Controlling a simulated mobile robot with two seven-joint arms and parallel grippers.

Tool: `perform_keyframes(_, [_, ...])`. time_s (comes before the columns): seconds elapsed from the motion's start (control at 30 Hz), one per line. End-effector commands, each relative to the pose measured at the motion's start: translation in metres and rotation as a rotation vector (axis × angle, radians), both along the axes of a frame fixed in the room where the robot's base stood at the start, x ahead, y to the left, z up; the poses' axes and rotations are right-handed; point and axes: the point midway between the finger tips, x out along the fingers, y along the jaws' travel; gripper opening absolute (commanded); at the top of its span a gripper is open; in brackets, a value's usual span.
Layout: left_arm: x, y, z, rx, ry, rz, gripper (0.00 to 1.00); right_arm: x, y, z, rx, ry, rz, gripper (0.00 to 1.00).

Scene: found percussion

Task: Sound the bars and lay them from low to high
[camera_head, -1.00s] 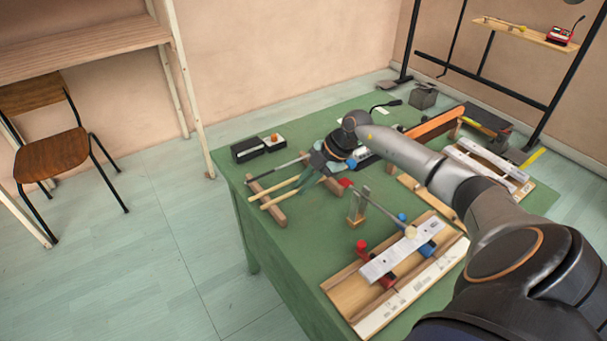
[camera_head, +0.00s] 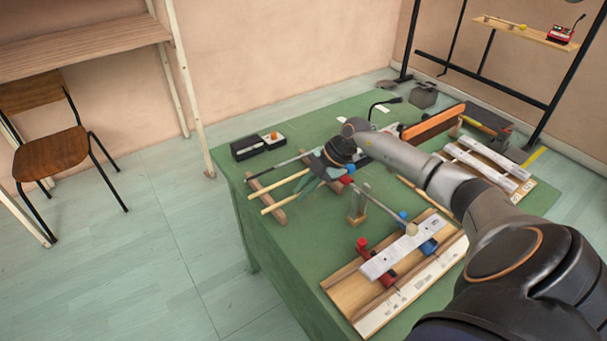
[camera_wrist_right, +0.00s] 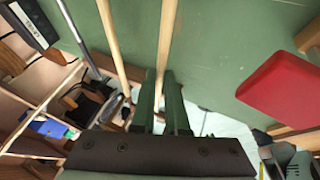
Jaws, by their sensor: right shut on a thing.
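My right gripper (camera_head: 318,176) is shut on a light wooden stick (camera_wrist_right: 167,30), the nearest of the sticks at the rack (camera_head: 278,214). A blue head (camera_head: 351,168) just past the gripper seems to be on its far end. Another wooden stick (camera_wrist_right: 109,30) and a grey rod (camera_wrist_right: 74,25) lie beside it. A red pad (camera_head: 346,180) is close to the gripper and is large in the wrist view. A silver bar (camera_head: 383,262) rests on red and blue supports on the near wooden board (camera_head: 350,292). A pale ball-ended striker (camera_head: 412,230) is above it. My left gripper is out of view.
More silver bars (camera_head: 487,167) lie on a second board at the right. A small upright stand (camera_head: 358,208) is between the gripper and near board. A black box (camera_head: 248,149) stands at the back left. The green table (camera_head: 315,242) is bare near its front left.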

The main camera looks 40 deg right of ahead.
Motion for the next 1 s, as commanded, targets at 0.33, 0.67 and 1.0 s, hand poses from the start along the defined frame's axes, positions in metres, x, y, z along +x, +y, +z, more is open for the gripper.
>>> perform_keyframes(0.33, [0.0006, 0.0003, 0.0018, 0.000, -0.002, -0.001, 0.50, 0.0001, 0.0002, -0.0027, 0.000, 0.000, 0.000, 0.00])
perform_keyframes(0.67, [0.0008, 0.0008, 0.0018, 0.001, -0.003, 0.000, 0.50, 0.0001, 0.0002, -0.0027, 0.000, 0.000, 0.000, 0.45])
perform_keyframes(1.0, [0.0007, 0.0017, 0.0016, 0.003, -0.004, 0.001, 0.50, -0.0004, -0.0008, -0.0017, 0.000, 0.000, 0.000, 0.47])
